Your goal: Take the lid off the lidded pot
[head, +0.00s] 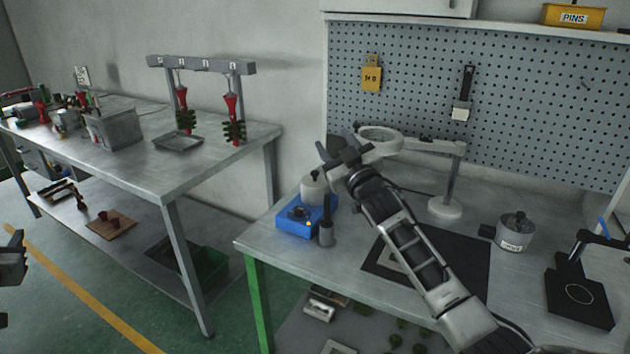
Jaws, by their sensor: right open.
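A small pale pot (313,190) with a knob on top stands at the blue unit (294,222) near the left end of the right bench. A second, grey pot (515,236) with a label, a dark top and a knob stands further right on the same bench. I cannot tell which is the task's lidded pot. My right gripper (338,150) is open and empty, above and slightly right of the pale pot, apart from it. My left gripper (10,275) is only partly in view at the left edge, far from both pots; its jaws are unclear.
A magnifier lamp (446,207) stands just behind my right arm. A dark mat (465,255) lies under the arm. A black stand (580,300) is at the right. The left bench (200,165) holds a rack and trays.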

